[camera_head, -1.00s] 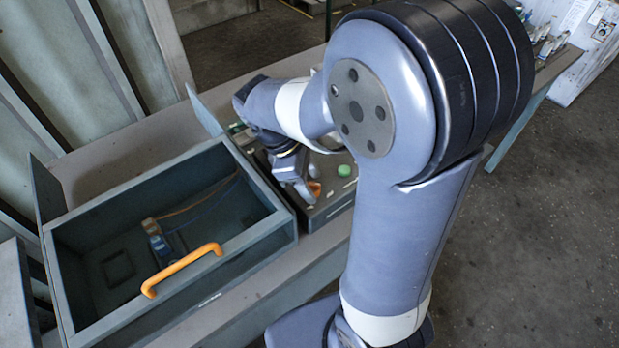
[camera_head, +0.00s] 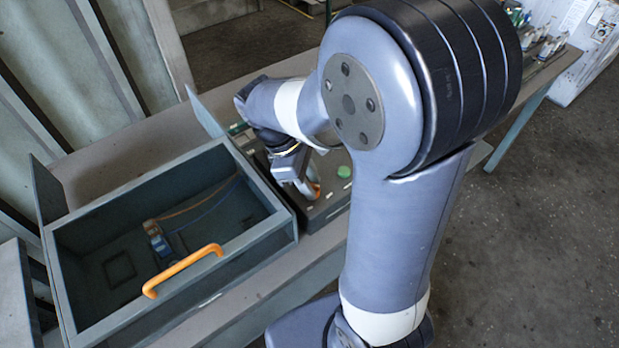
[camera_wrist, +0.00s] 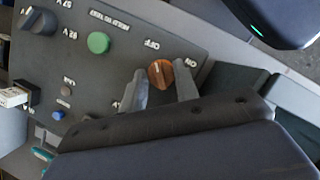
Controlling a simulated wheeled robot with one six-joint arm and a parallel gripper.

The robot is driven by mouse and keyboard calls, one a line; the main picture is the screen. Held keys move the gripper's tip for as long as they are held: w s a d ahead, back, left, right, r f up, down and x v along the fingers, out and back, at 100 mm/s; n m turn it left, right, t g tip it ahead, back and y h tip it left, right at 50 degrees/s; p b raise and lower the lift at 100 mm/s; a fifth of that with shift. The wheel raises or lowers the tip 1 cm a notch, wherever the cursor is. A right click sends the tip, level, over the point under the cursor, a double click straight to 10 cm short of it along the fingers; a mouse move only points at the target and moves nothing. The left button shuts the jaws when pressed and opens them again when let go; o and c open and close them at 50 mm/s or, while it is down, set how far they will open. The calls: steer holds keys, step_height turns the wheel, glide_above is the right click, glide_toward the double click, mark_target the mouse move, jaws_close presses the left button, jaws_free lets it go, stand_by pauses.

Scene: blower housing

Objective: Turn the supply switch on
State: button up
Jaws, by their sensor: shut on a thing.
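The supply switch is an orange rotary knob (camera_wrist: 160,73) on the dark control panel (camera_wrist: 115,70). The labels OFF and ON are printed beside it in the wrist view. I cannot clearly tell which label its pointer faces. My gripper (camera_wrist: 163,84) has one finger on each side of the knob and is shut on it. In the head view my gripper (camera_head: 304,184) reaches down to the panel (camera_head: 325,212), and a bit of the orange knob (camera_head: 316,190) shows beside the fingers.
A green button (camera_wrist: 98,43), a black knob (camera_wrist: 38,21) and a blue button (camera_wrist: 57,115) share the panel. An open grey housing (camera_head: 275,230) with an orange handle (camera_head: 182,270) stands left of the panel on the bench (camera_head: 120,160).

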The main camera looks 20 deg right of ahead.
steer(key=m+g+y+p, duration=0.1)
steer(key=m+p, duration=0.1)
steer(key=m, duration=0.2)
steer(key=shift+r, duration=0.1)
steer(key=m+y, duration=0.1)
steer(key=m, duration=0.1)
steer(key=m+g+p, duration=0.1)
steer(key=m, duration=0.1)
steer(key=shift+w+d+m+y, duration=0.2)
steer(key=shift+m+y, duration=0.1)
steer(key=shift+y, duration=0.1)
steer(key=m+y+p, duration=0.1)
steer(key=m, duration=0.3)
steer(key=shift+d+y, duration=0.1)
steer(key=shift+y, duration=0.3)
steer(key=shift+s+d+m+y+p, duration=0.1)
steer(key=shift+m+y+p, duration=0.45)
steer(key=shift+m, duration=1.55)
steer(key=shift+t, duration=0.3)
steer(key=o, duration=1)
steer(key=shift+y, duration=0.25)
steer(key=shift+c, duration=0.2)
steer(key=b+v, duration=0.1)
steer(key=v, duration=0.9)
steer(key=shift+w+r, duration=0.25)
steer(key=shift+f, duration=0.1)
